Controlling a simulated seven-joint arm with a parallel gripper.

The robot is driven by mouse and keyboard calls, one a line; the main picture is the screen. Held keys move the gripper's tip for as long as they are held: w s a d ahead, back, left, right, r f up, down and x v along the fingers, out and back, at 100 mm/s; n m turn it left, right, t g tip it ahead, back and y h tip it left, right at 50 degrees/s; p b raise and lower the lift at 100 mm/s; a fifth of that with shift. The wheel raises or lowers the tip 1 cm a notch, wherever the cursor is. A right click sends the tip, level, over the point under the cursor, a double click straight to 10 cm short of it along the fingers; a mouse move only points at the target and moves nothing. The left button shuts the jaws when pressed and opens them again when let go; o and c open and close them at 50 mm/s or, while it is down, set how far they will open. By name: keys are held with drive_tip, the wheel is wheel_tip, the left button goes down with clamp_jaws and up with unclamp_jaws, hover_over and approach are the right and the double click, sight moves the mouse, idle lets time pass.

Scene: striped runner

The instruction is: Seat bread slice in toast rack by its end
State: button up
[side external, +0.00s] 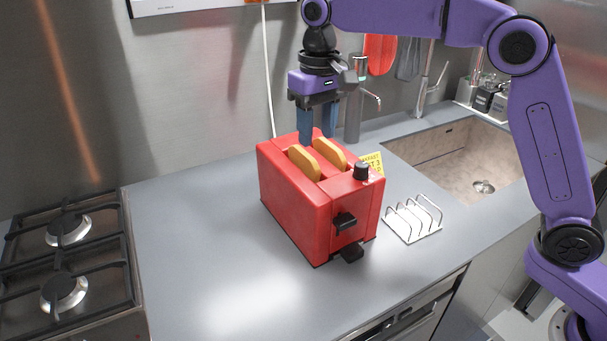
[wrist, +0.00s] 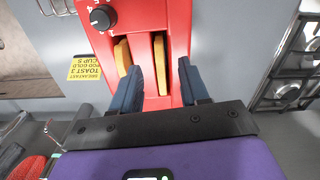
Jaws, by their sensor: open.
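Two bread slices stand upright in the slots of a red toaster (side external: 290,210). One slice (side external: 304,163) is at the left in the side view, the other slice (side external: 330,153) at the right. In the wrist view one slice (wrist: 160,65) lies between the finger lines and the other slice (wrist: 122,56) is to its left. My gripper (side external: 318,140) is open above the far part of the toaster, its blue fingers pointing down, with nothing seen between them. In the wrist view the fingertips (wrist: 158,72) straddle the first slice's line. The wire toast rack (side external: 412,218) stands empty right of the toaster.
A yellow card (side external: 373,162) is behind the toaster. A sink (side external: 455,160) with a tap lies at the back right. A gas hob (side external: 65,255) is at the left. The counter (side external: 195,230) between hob and toaster is clear.

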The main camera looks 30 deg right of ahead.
sight(310, 157)
drive_tip(key=shift+w+m, duration=0.5)
drive_tip(key=shift+w, duration=0.75)
drive_tip(key=shift+f, duration=3.7)
drive_tip(key=shift+c, duration=0.3)
clamp_jaws()
